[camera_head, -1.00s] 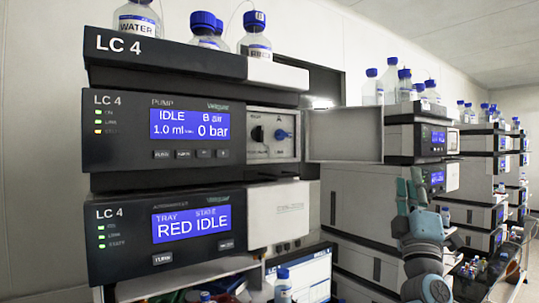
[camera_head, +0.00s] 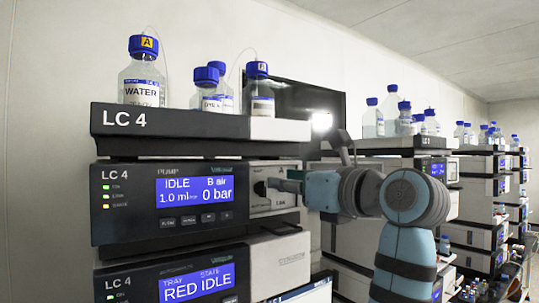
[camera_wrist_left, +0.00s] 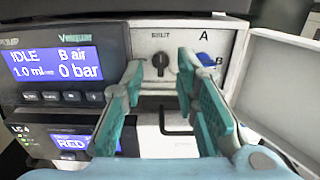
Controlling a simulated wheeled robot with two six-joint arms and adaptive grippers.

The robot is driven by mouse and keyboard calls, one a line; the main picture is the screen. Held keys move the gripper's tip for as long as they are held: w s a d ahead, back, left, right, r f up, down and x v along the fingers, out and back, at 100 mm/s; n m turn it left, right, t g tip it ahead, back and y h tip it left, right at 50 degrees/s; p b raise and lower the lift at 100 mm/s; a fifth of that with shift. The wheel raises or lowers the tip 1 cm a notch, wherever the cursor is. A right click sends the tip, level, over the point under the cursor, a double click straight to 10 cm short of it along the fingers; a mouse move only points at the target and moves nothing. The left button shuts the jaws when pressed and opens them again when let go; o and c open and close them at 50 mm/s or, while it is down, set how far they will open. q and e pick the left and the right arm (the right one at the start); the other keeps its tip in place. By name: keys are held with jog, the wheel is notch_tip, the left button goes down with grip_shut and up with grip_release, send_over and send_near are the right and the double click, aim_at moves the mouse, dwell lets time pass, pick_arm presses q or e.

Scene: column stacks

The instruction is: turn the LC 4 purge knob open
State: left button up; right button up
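The LC 4 pump module (camera_head: 135,213) has a pale valve panel (camera_head: 285,201) at its right, with a dark knob (camera_head: 259,188). In the left wrist view this black knob (camera_wrist_left: 160,62) points up and down under a label that seems to read SHUT. My right gripper is in neither view.
An open white door (camera_wrist_left: 280,75) stands out right of the panel, close to my right-hand finger. The pump display (camera_head: 194,190) reads IDLE, 0 bar. Blue-capped bottles (camera_head: 141,75) stand on top. The autosampler (camera_head: 195,283) is below.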

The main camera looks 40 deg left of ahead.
aim_at(265, 183)
pick_arm(q)
jog(key=x, duration=0.5)
jog(key=shift+w+a+f+p, duration=0.1)
jog(key=shift+a+f+p, duration=0.2)
jog(key=shift+a+p, duration=0.1)
jog(key=shift+w+a+f, duration=0.1)
jog(key=shift+w+a, duration=0.15)
jog(key=shift+a, duration=0.1)
jog(key=shift+s+d, duration=0.1)
jog(key=shift+d, duration=0.05)
jog(key=shift+c, duration=0.9)
grip_shut()
